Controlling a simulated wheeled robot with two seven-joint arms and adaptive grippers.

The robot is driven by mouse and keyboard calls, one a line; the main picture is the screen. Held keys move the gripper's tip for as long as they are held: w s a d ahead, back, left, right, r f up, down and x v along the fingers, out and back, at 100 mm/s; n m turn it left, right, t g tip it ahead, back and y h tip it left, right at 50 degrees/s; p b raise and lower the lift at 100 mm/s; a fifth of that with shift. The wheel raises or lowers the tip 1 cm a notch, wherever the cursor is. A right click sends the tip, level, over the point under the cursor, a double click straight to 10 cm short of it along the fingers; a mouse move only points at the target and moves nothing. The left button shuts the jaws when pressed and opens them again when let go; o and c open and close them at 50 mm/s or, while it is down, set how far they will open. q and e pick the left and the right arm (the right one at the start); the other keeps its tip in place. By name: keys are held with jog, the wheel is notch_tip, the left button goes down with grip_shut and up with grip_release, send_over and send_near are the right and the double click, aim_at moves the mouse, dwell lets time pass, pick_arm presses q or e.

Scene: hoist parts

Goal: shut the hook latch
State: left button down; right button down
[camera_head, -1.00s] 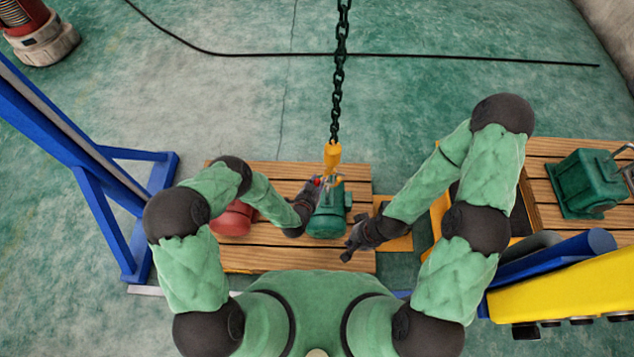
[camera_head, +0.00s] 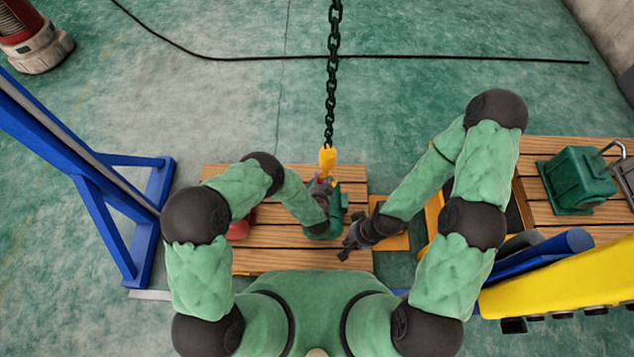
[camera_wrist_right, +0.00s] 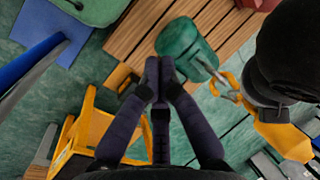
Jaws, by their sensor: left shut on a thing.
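The yellow hook block (camera_head: 327,161) hangs on a dark chain above a green motor (camera_head: 338,203). In the right wrist view the open curve of the yellow hook (camera_wrist_right: 218,84) shows beside the motor (camera_wrist_right: 188,48). My left gripper (camera_head: 321,187) is shut at the hook, against the motor's left side; its arm hides part of the motor. The latch is too small and covered to make out. My right gripper (camera_head: 347,249) is below the motor, apart from the hook. In the right wrist view its fingertips (camera_wrist_right: 160,66) are together with nothing visible between them.
The motor is on a wooden pallet (camera_head: 285,258), with a red object (camera_head: 239,226) partly behind my left arm. Another pallet at right holds a green machine (camera_head: 577,180). A blue frame (camera_head: 125,215) stands left. A yellow beam (camera_head: 560,283) is at right front.

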dwell(0.4)
pick_arm(q)
jog(key=c, duration=0.9)
grip_release()
jog(key=v, duration=1.2)
jog(key=shift+r, duration=0.15)
